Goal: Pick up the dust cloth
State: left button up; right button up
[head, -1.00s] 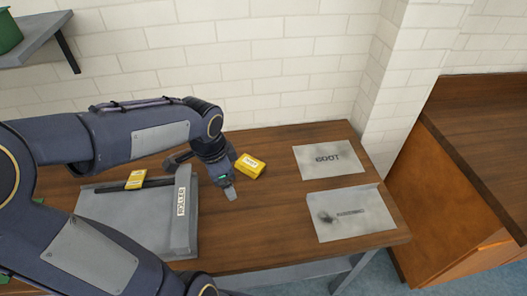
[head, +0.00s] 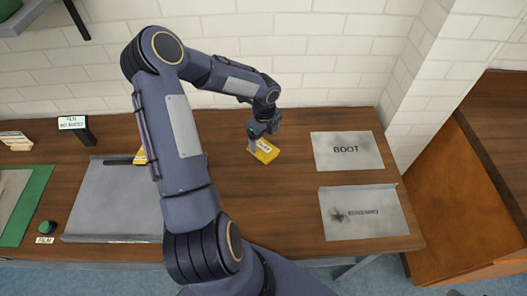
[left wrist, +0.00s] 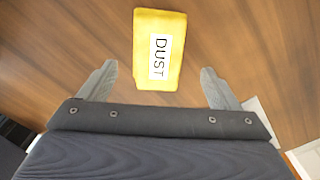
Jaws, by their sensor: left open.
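The dust cloth (head: 264,151) is a folded yellow pad with a white label, lying on the wooden bench near the middle. In the left wrist view the cloth (left wrist: 160,50) shows its label, "DUST". My left gripper (head: 256,138) is over the cloth and hides part of it in the head view. In the left wrist view its two fingers (left wrist: 160,70) are spread apart, one on each side of the cloth, with a gap on both sides. I cannot tell how high the fingertips are above the bench. My right gripper is not in view.
A second yellow pad (head: 140,156) is at the grey tray (head: 105,195) on the left, partly behind my arm. Grey plates marked "BOOT" (head: 346,160) and with a smudged label (head: 360,222) lie right. Bench between cloth and plates is clear. A brick wall stands behind.

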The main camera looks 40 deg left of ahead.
aim_at(263, 147)
pick_arm(q)
jog(key=f+b, duration=0.1)
jog(key=f, duration=0.1)
jog(key=f+b, duration=0.1)
jog(key=f, duration=0.1)
jog(key=shift+s+a+f+b, duration=0.15)
jog(key=shift+s+a+b, duration=0.05)
jog(key=shift+b, duration=0.15)
jog(key=shift+c, duration=0.3)
jog(key=c, duration=1.1)
jog(key=shift+r+p, duration=0.55)
jog(key=shift+r, duration=0.1)
notch_tip(263, 147, up, 2)
jog(key=shift+r+p, duration=0.25)
jog(key=shift+p, duration=0.8)
jog(key=s+d+r+p, duration=0.1)
jog(key=s+d+r, duration=0.1)
jog(key=s+r, duration=0.1)
jog(key=s+d+r+p, duration=0.1)
jog(key=s+d+r, duration=0.2)
jog(key=s, duration=0.1)
jog(key=s+d+r+p, duration=0.1)
jog(key=s+d+r, duration=0.2)
jog(key=s, duration=0.1)
jog(key=shift+s+r, duration=0.2)
jog(key=shift+s, duration=0.15)
